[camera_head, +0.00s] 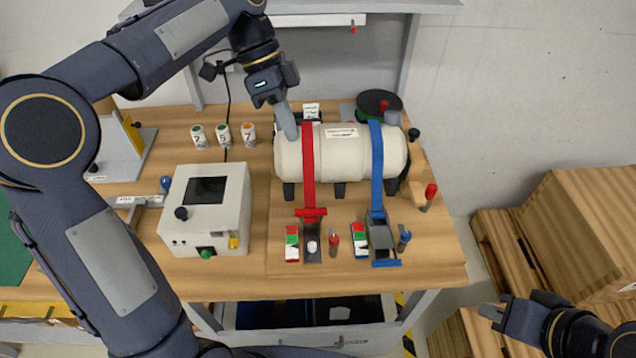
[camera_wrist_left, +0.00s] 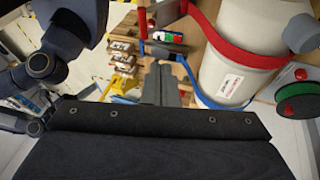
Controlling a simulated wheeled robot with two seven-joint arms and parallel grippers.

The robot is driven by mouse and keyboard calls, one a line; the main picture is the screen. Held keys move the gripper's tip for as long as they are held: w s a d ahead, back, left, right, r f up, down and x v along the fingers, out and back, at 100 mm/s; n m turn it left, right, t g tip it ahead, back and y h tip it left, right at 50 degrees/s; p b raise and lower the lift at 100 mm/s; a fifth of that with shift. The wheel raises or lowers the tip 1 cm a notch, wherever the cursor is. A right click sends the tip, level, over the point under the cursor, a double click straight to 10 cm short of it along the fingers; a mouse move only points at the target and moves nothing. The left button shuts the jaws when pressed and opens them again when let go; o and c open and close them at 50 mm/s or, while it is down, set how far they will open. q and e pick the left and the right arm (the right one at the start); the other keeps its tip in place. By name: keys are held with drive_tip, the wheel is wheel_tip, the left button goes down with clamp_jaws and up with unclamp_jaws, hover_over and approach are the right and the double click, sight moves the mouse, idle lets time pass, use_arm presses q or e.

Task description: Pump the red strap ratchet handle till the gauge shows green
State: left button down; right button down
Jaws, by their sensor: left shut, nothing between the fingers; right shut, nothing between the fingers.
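The red strap (camera_head: 308,160) runs over the left part of a cream tank (camera_head: 350,155); it also shows in the left wrist view (camera_wrist_left: 235,48). Its ratchet, with a red crossbar handle (camera_head: 311,213) and dark grey body (camera_head: 312,250), lies on the table in front of the tank. A small gauge block (camera_head: 292,244) with green, red and white stands left of it; its reading is too small to tell. My left gripper (camera_head: 289,128) is shut and empty at the tank's upper left, behind the ratchet. My right gripper (camera_head: 490,312) is shut and empty, off the table at lower right.
A blue strap (camera_head: 377,160) with its ratchet (camera_head: 380,240) and gauge (camera_head: 360,240) is to the right. A white control box (camera_head: 215,230) stands left. Wooden crates (camera_head: 580,225) stand right.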

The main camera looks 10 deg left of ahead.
use_arm(q)
drive_tip(key=x, duration=0.4)
drive_tip(key=s+x, duration=0.1)
drive_tip(key=x, duration=0.2)
drive_tip(key=p+x, duration=0.1)
drive_tip(key=x, duration=0.3)
drive_tip(key=shift+s+a+f, duration=0.1)
drive_tip(key=shift+s+f, duration=0.05)
drive_tip(key=shift+s, duration=0.3)
drive_tip(key=shift+s+f, duration=0.4)
drive_tip(key=shift+f, duration=0.05)
use_arm(e)
drive_tip(key=shift+r, duration=0.5)
